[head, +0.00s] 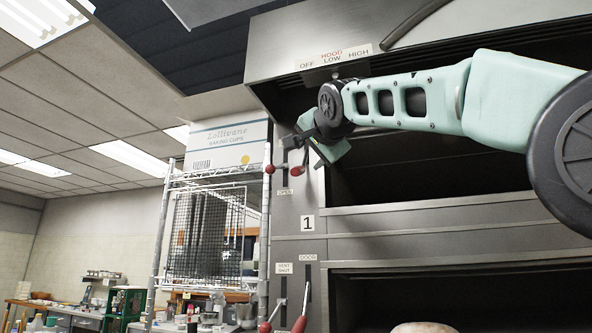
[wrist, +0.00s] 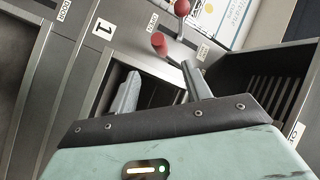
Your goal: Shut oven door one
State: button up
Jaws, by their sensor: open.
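The oven front (head: 405,221) bears a "1" plate (head: 307,223), which the wrist view also shows (wrist: 103,27). Above the plate are two red-knobbed levers: a left knob (head: 268,169) and a right knob (head: 298,170). My gripper (head: 312,151) is at the upper right of these levers, jaws open. In the wrist view, a near red knob (wrist: 160,42) appears just beyond and between my fingertips (wrist: 160,70); I cannot tell whether they touch. A farther red knob (wrist: 182,7) stands beyond it. The upper oven mouth (head: 430,170) looks dark and open.
Lower levers, one with a red knob (head: 300,324), sit below the plate. A pale loaf (head: 423,328) shows in the lower oven mouth. The hood (head: 330,59) overhangs my arm. A wire rack (head: 205,235) bearing a baking-cups box (head: 225,147) stands close on the left.

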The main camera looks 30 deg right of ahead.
aim_at(296, 173)
jog(key=p+x, duration=0.5)
jog(key=x, duration=0.9)
jog(key=shift+w+p, duration=0.15)
jog(key=shift+p, duration=0.2)
grip_shut()
